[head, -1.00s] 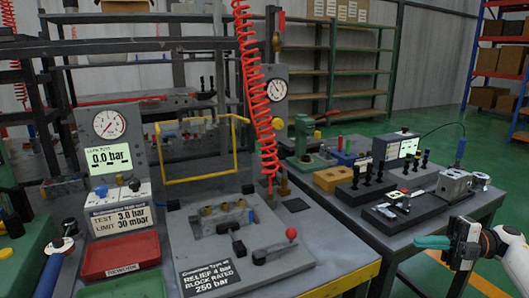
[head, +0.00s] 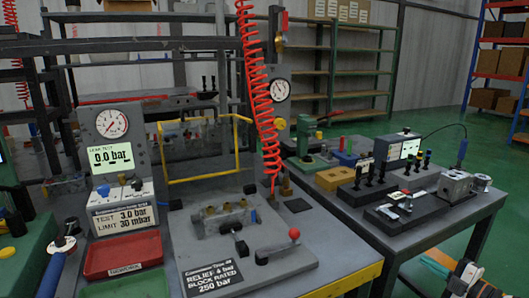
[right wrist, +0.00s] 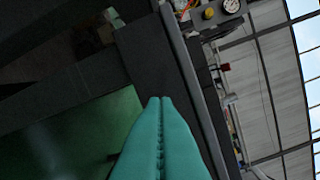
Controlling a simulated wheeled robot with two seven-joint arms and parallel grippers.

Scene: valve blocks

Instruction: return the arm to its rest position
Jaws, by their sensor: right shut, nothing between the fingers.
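My right gripper (head: 437,265) shows at the bottom right of the head view, low beside the right-hand bench and apart from it. Its teal fingers lie together in the right wrist view (right wrist: 160,110), shut with nothing between them. Part of the right arm is cut off by the frame's lower edge. My left gripper does not show in the head view.
A test bench (head: 335,284) with a yellow-striped edge carries a gauge panel (head: 112,122), a red tray (head: 122,254) and a valve block fixture (head: 225,220). A second bench (head: 405,238) stands to the right with fixtures. Green floor (head: 505,215) lies open at the right.

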